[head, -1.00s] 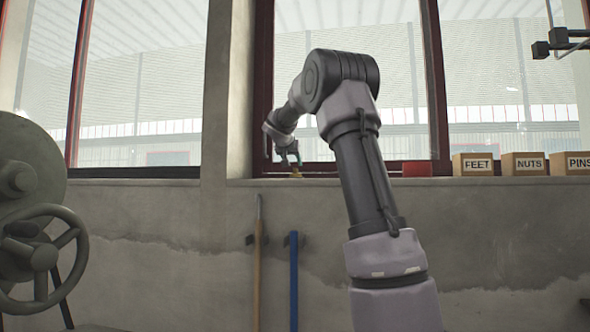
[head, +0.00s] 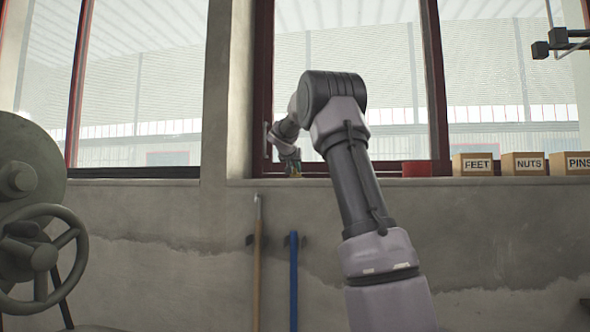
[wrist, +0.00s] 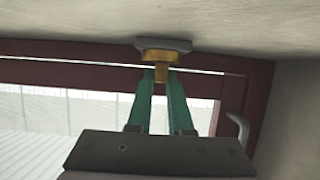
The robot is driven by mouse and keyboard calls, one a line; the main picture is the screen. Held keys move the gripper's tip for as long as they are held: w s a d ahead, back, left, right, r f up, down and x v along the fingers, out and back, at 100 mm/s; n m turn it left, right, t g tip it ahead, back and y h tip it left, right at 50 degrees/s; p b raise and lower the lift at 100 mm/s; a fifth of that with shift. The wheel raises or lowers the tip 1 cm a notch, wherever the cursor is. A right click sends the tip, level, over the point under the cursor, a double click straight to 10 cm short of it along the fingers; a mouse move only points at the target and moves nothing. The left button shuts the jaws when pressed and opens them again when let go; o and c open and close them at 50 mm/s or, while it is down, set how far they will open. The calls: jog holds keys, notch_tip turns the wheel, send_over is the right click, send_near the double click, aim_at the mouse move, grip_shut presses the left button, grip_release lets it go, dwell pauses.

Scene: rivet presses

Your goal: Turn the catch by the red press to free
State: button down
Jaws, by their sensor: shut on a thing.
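My gripper (wrist: 161,76) has its two green fingers closed on the brass tab of the catch (wrist: 160,56). The catch sits on a grey base against a pale wall-like surface in the wrist view. In the head view, my gripper (head: 292,169) is at the window sill by the left side of the dark red frame, small and partly blended with the catch. No marking for the catch's positions is readable. I cannot make out a red press in either view.
A small red block (head: 417,168) and boxes marked FEET (head: 472,165), NUTS (head: 523,164) and PINS (head: 574,164) stand on the sill to the right. A grey-green machine with a handwheel (head: 38,256) is at left. Two poles, tan (head: 258,270) and blue (head: 294,280), stand below.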

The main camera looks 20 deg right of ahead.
jog(key=shift+s+d+n+t+y, duration=0.1)
jog(key=shift+d+n+t+y, duration=0.15)
jog(key=shift+n+y, duration=0.25)
jog(key=shift+s+d+n+t+y, duration=0.15)
jog(key=shift+n+t+y, duration=0.25)
jog(key=shift+n+y, duration=0.3)
jog(key=shift+w+d+n+t+y, duration=0.1)
jog(key=shift+n+t+y, duration=0.25)
jog(key=shift+n+y, duration=0.35)
jog(key=shift+d+n+y, duration=0.2)
jog(key=shift+n+y, duration=2.2)
jog(key=shift+y, duration=0.5)
jog(key=n+y, duration=0.2)
jog(key=n+g+y, duration=0.1)
jog(key=n+y, duration=0.1)
jog(key=y, duration=0.1)
jog(key=shift+w+d+g, duration=0.2)
jog(key=shift+g, duration=0.1)
jog(key=shift+d+f+n+g+y, duration=0.1)
jog(key=shift+n+g+y, duration=1.2)
jog(key=shift+n, duration=0.5)
